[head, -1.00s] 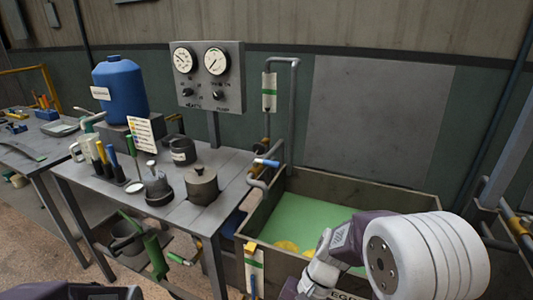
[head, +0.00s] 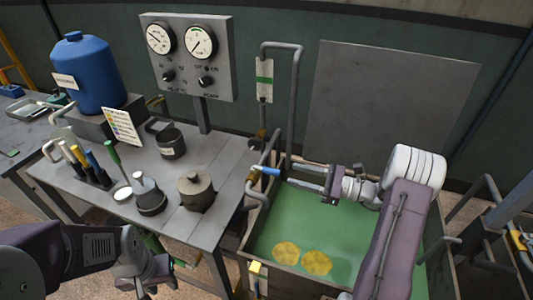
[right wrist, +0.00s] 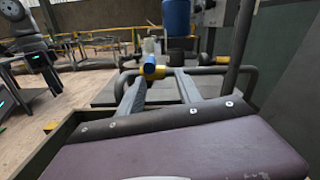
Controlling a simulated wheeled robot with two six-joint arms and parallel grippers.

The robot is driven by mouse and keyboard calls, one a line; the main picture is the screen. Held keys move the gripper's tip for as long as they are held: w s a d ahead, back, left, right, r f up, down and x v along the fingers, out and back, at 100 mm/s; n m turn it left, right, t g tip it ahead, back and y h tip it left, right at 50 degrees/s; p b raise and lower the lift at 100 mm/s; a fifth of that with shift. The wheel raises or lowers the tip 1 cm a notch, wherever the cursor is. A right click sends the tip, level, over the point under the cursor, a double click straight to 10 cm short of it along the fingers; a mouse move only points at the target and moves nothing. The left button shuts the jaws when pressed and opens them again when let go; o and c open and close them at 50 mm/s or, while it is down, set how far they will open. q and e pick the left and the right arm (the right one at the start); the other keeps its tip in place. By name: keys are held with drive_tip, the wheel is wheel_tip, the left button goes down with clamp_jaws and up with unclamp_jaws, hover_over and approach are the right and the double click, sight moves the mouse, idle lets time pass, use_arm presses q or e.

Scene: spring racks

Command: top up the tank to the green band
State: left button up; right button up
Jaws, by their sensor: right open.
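The tank (head: 244,240) is an open, dark-walled trough holding green liquid with two yellow round patches. A white strip with a green band (head: 264,80) is on the pipe behind it. A valve with a blue handle (head: 266,171) sits on the pipe at the tank's left rear; it also shows in the right wrist view (right wrist: 150,68). My right gripper (head: 291,173) is open and empty over the tank, its fingers pointing left at the handle, slightly apart from it. My left gripper (head: 150,283) is low at the left, in front of the bench; its jaw opening is unclear.
Pipes rise beside the tank.

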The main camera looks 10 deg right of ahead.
sight(265, 168)
drive_tip(key=shift+s+a+r, duration=0.25)
drive_tip(key=shift+s+r, duration=0.1)
drive_tip(key=shift+s, duration=0.3)
drive_tip(key=shift+s+a+r, duration=0.25)
drive_tip(key=shift+s+r, duration=0.1)
drive_tip(key=shift+s, duration=0.25)
drive_tip(key=x, duration=0.2)
drive_tip(key=p+x, duration=0.1)
drive_tip(key=x, duration=0.5)
drive_tip(key=shift+w+d+f, duration=0.25)
drive_tip(key=shift+w+f, duration=0.05)
drive_tip(key=shift+w, duration=0.1)
drive_tip(key=shift+s+a+r, duration=0.1)
drive_tip(key=shift+a, duration=0.15)
clamp_jaws()
use_arm(q)
drive_tip(key=shift+s+r, duration=0.9)
drive_tip(key=shift+s, duration=0.2)
use_arm(e)
drive_tip(key=shift+w, duration=0.25)
